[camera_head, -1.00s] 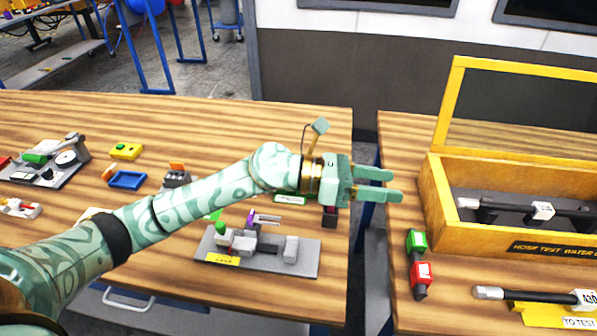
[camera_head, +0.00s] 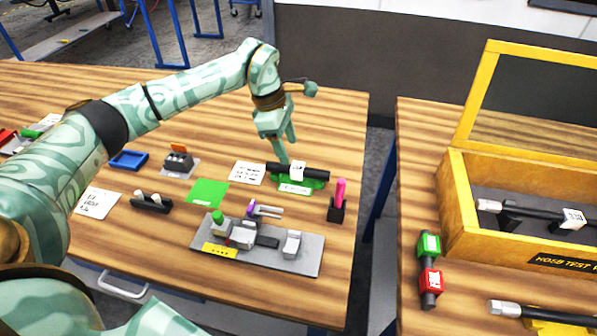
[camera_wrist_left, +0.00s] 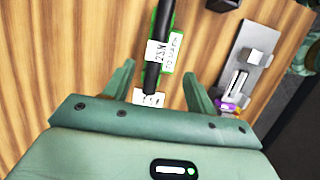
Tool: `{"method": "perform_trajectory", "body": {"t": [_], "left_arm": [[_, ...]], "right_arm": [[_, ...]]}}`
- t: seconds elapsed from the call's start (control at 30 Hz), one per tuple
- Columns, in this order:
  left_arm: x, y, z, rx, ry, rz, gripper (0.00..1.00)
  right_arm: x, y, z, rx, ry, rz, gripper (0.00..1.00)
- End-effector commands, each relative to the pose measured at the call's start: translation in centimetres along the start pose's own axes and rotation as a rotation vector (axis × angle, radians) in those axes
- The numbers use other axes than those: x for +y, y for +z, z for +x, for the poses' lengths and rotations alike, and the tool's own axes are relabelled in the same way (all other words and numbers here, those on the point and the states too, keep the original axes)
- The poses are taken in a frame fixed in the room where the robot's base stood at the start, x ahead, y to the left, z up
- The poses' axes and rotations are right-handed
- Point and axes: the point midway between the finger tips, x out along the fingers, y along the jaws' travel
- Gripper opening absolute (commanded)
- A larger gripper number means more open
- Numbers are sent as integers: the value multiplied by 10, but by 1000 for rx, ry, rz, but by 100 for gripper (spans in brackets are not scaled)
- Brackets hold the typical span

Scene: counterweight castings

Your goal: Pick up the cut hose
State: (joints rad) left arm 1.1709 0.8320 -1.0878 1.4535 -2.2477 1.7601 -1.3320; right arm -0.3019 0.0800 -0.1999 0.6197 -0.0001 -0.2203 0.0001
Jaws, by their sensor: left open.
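The cut hose (camera_head: 312,173) is a short black tube with a white tag, lying on a green holder (camera_head: 290,186) with a white label on the left table. My left gripper (camera_head: 287,150) points down just above the hose's left part. In the left wrist view the black hose (camera_wrist_left: 158,50) runs between the two open fingers (camera_wrist_left: 160,82), its tag facing the camera. The fingers stand apart on either side and the gripper is empty. My right gripper is not in view; a patterned arm link of mine shows at the bottom left of the head view.
A grey fixture plate (camera_head: 310,258) with clamps lies in front of the hose. A pink marker in a black stand (camera_head: 338,205) is close on the right. A yellow-framed wooden test box (camera_head: 462,225) with another hose stands on the right table. A gap separates the tables.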

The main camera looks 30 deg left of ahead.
Motion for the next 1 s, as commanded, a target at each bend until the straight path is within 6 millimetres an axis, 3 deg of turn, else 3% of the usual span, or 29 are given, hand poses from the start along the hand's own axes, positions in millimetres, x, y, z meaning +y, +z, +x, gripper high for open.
{"method": "perform_trajectory", "body": {"t": [0.27, 0.5, 0.77, 0.93, 1.0], "left_arm": [[2, 2, 22, -2, -1, 0, 56], [6, 4, 61, -2, -2, 0, 56], [7, 4, 65, -2, 2, -1, 56], [7, 4, 65, -2, 1, 0, 10], [7, 4, 65, -2, 1, 0, 10]], "right_arm": [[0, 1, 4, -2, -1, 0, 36], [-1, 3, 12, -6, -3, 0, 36], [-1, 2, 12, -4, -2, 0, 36], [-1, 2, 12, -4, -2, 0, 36], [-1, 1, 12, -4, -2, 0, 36]]}}
